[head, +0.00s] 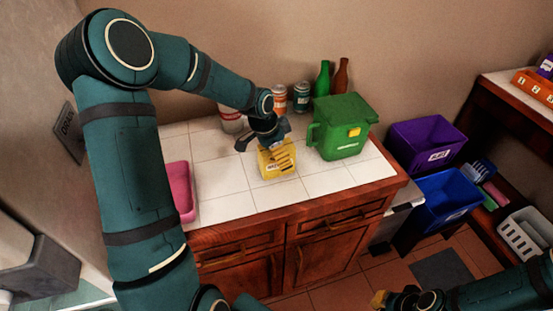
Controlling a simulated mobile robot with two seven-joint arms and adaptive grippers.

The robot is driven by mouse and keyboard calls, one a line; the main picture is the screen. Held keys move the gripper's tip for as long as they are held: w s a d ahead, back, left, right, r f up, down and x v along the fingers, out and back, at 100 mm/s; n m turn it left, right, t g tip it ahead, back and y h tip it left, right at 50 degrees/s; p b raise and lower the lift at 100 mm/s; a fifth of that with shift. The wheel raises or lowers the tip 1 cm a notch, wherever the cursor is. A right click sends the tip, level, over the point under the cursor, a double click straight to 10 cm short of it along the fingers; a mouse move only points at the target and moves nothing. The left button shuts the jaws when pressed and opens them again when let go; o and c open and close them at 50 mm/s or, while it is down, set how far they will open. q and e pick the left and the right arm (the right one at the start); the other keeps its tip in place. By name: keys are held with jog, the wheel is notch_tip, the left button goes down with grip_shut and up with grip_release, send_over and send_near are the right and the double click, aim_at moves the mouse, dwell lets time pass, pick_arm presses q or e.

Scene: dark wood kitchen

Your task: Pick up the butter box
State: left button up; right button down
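The yellow butter box (268,171) stands on the white tiled counter, near the middle of the view. It has a dark printed label, and part of its top is hidden by my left gripper. My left gripper (268,146) is directly above and at the box, reaching down from the left. I cannot tell whether its fingers are open, touching the box or shut on it. My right gripper (386,299) is low at the bottom right edge, away from the counter, and its fingers are mostly unclear.
A green lidded bin (341,138) stands right of the box. Cans (301,97) and bottles (322,78) line the wall. A pink tray (181,192) lies at the left. Purple (424,142) and blue (448,198) bins stand right of the counter. Front counter tiles are clear.

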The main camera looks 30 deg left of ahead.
pick_arm(q)
jog(key=shift+f, duration=0.25)
jog(key=shift+c, duration=0.2)
jog(key=c, duration=1.3)
